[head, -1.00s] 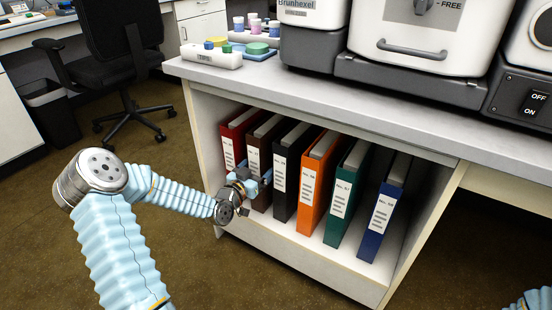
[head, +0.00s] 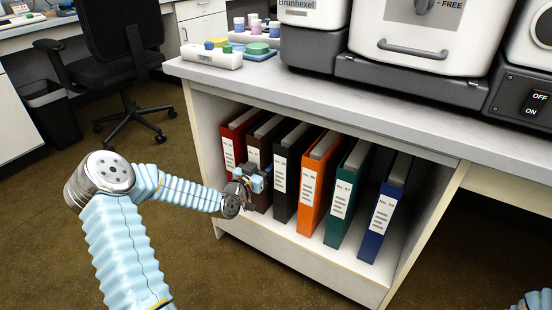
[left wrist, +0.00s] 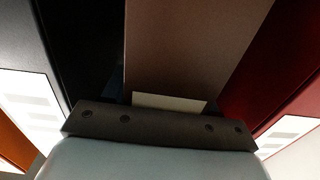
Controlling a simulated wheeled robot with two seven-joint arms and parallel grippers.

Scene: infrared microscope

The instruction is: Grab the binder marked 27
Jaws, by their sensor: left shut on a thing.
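A brown binder (head: 252,152) stands upright second from the left in a row under the bench. Its white label is too small to read surely. My left gripper (head: 262,180) is at the lower part of its spine and shut on it, covering part of the spine. In the left wrist view the brown binder (left wrist: 190,45) fills the middle, with the gripper's dark bar (left wrist: 160,125) across the lower part of the picture. The fingertips are hidden there. My right gripper is not in view.
A red binder (head: 229,145) stands left of the brown one. Black (head: 282,185), orange (head: 314,190), green (head: 342,205) and blue (head: 378,220) binders stand to its right. The cabinet's side wall (head: 201,135) and the bench top (head: 300,95) bound the row. Open floor lies in front.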

